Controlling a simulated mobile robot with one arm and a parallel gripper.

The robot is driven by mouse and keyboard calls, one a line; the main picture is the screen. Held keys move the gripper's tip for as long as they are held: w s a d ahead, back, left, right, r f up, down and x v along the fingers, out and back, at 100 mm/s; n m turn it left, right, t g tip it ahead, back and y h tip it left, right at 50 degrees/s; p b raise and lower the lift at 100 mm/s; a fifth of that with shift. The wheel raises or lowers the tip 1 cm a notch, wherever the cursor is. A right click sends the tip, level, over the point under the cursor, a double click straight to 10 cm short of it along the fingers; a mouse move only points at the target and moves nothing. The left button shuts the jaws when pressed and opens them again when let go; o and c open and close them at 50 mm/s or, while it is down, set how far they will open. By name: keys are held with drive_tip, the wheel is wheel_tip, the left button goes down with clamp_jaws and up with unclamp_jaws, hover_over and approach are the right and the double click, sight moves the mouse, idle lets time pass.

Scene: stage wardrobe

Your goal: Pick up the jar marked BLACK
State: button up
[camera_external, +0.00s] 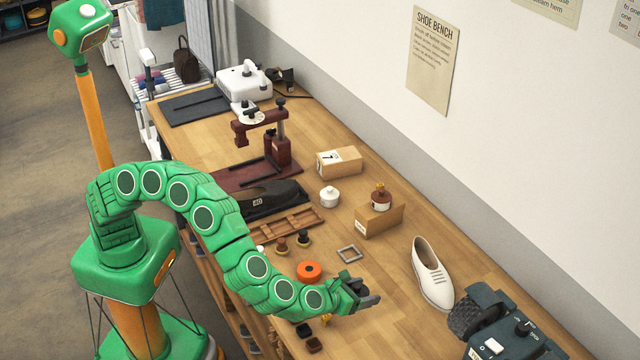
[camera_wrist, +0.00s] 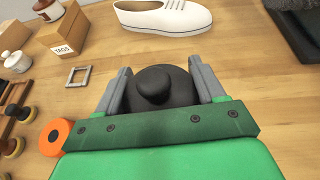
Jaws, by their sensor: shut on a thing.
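In the wrist view, a dark jar (camera_wrist: 158,92) with a round lid and knob sits between the two grey fingers of my gripper (camera_wrist: 161,70). The fingers are shut on its sides. No marking on it can be read from above. In the external view, my gripper (camera_external: 364,292) is low over the front part of the bench, and the jar is mostly hidden by it. I cannot tell whether the jar touches the bench. A white jar (camera_external: 330,197) stands farther back; it also shows in the wrist view (camera_wrist: 18,61).
A white shoe (camera_external: 432,272) and a dark machine (camera_external: 495,322) are right of my gripper. A metal frame (camera_external: 349,254), an orange roll (camera_external: 309,271) and a box (camera_external: 379,222) bearing a brown bottle (camera_external: 381,199) are nearby. Small dark pieces (camera_external: 308,337) lie at the front edge.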

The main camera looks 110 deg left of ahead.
drive_tip(key=s+r, duration=0.3)
drive_tip(key=s, duration=0.5)
drive_tip(key=shift+s+a+r, duration=0.15)
drive_tip(key=shift+a+r, duration=0.05)
drive_tip(key=shift+r, duration=0.1)
